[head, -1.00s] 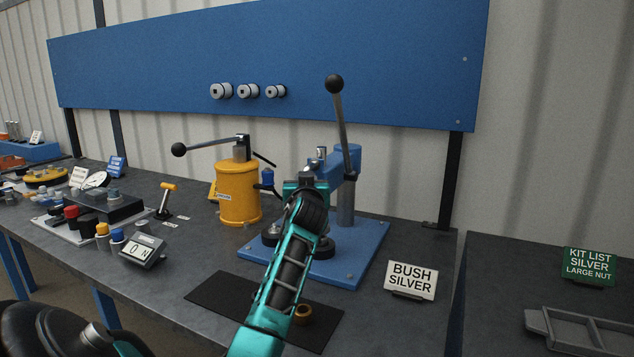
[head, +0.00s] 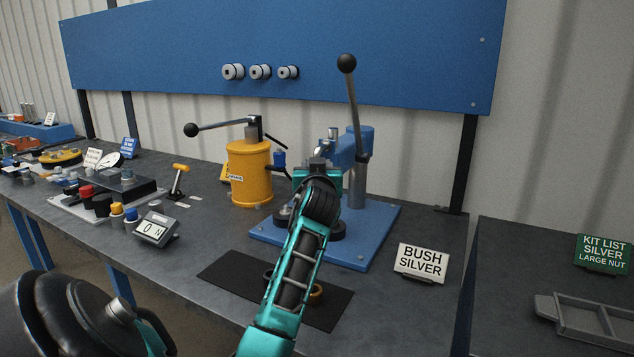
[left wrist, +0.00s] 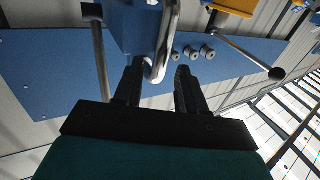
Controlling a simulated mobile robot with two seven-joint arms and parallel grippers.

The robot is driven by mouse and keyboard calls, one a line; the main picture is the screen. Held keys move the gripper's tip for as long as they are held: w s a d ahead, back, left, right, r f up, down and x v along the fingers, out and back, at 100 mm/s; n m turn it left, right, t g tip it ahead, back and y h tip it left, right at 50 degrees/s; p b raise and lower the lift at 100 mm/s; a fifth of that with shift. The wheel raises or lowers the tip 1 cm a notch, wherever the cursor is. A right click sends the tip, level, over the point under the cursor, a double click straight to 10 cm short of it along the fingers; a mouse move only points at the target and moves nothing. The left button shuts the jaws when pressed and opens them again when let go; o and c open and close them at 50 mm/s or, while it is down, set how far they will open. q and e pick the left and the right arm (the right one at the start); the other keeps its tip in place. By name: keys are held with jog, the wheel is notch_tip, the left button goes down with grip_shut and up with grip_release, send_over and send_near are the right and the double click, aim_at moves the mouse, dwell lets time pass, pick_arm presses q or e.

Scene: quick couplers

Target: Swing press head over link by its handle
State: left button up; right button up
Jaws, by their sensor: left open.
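The blue press head (head: 352,149) sits on a steel column on the blue base plate (head: 378,225), with a long black-knobbed lever (head: 354,105) rising from it. A small bent steel handle (head: 333,134) shows at the head's front; it looks like the steel loop (left wrist: 163,48) in the left wrist view. My left gripper (left wrist: 158,92) is open below the blue head. The loop hangs between its fingers, nearer the left one; I cannot tell whether they touch. In the head view my arm hides most of the gripper and the area under the head, so I cannot identify the link.
A yellow cylinder press (head: 250,175) with a black-knobbed lever stands close on the left. A black mat (head: 228,279) with a brass ring (head: 316,293) lies in front. A BUSH SILVER sign (head: 422,262) stands to the right. Bare bench lies between sign and mat.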

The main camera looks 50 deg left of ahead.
pick_arm(q)
jog(key=v, duration=0.9)
dwell(0.4)
